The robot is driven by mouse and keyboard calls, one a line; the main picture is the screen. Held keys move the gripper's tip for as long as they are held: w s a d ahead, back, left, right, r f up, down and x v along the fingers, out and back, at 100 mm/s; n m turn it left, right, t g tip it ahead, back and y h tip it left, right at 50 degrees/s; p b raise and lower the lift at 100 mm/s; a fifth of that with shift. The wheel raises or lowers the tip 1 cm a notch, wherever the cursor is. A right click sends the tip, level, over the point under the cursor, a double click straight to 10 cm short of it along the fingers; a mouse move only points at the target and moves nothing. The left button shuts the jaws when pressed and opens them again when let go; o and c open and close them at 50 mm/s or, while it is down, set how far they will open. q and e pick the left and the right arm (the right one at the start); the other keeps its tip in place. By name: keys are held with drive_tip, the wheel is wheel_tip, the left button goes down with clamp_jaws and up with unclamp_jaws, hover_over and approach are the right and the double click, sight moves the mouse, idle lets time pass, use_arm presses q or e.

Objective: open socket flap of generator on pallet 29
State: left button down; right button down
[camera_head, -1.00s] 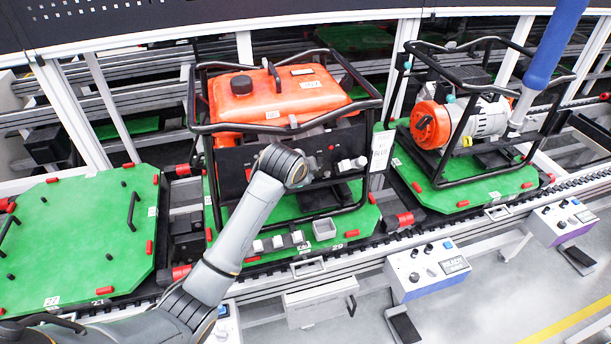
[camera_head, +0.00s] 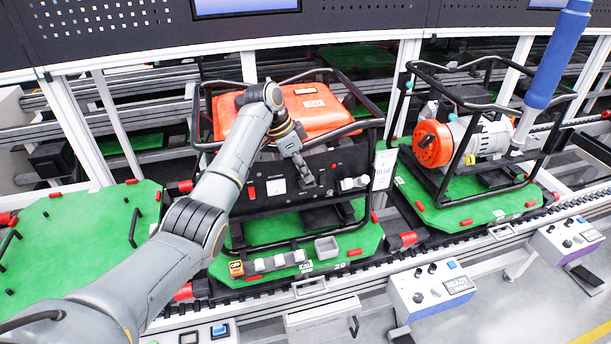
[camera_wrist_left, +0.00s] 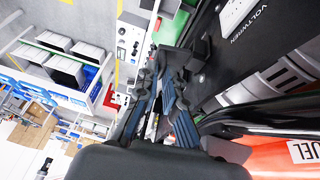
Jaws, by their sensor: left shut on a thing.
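The generator has an orange tank (camera_head: 318,102) inside a black tube frame. It stands on a green pallet (camera_head: 372,240) marked 29. Its dark front panel (camera_head: 240,190) carries pale sockets (camera_head: 348,184) to the right of my left gripper (camera_head: 306,181). In the head view my left arm reaches over the frame from the left, and the gripper points down at the panel. In the wrist view my left gripper (camera_wrist_left: 170,65) has its fingers close together beside the black panel (camera_wrist_left: 255,50). It is shut on the socket flap, which the fingers mostly hide. My right gripper is not in view.
The black frame bars (camera_head: 290,141) run close around my left wrist. An empty green pallet (camera_head: 80,235) lies left. Control boxes (camera_head: 435,285) line the front.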

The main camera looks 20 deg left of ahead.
use_arm(q)
drive_tip(key=shift+w+a+r+g, duration=0.15)
drive_tip(key=shift+w+a+g, duration=0.1)
drive_tip(key=shift+g, duration=0.15)
drive_tip(key=shift+h, duration=0.4)
drive_tip(key=c, duration=1.5)
unclamp_jaws()
drive_tip(key=shift+o, duration=0.2)
